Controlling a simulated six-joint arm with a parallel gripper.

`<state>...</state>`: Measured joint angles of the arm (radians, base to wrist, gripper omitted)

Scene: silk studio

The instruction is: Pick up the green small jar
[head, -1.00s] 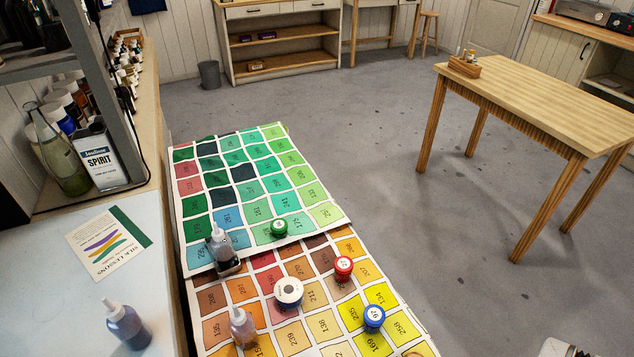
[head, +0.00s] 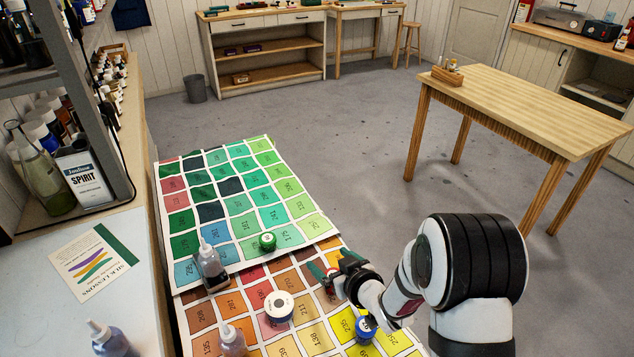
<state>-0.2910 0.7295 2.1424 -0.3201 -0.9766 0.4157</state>
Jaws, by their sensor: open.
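The green small jar (head: 267,242) stands upright on the lower right part of the green colour chart (head: 300,228) in the head view. My gripper (head: 322,272) has come in from the right and is over the brown and orange chart (head: 200,317), to the right of and nearer than the green jar. It is open and apart from the green jar. The red-lidded jar seen there earlier is hidden behind or under my gripper.
A dark-based bottle (head: 209,262) stands left of the green jar. A wooden table (head: 520,105) stands at the right.

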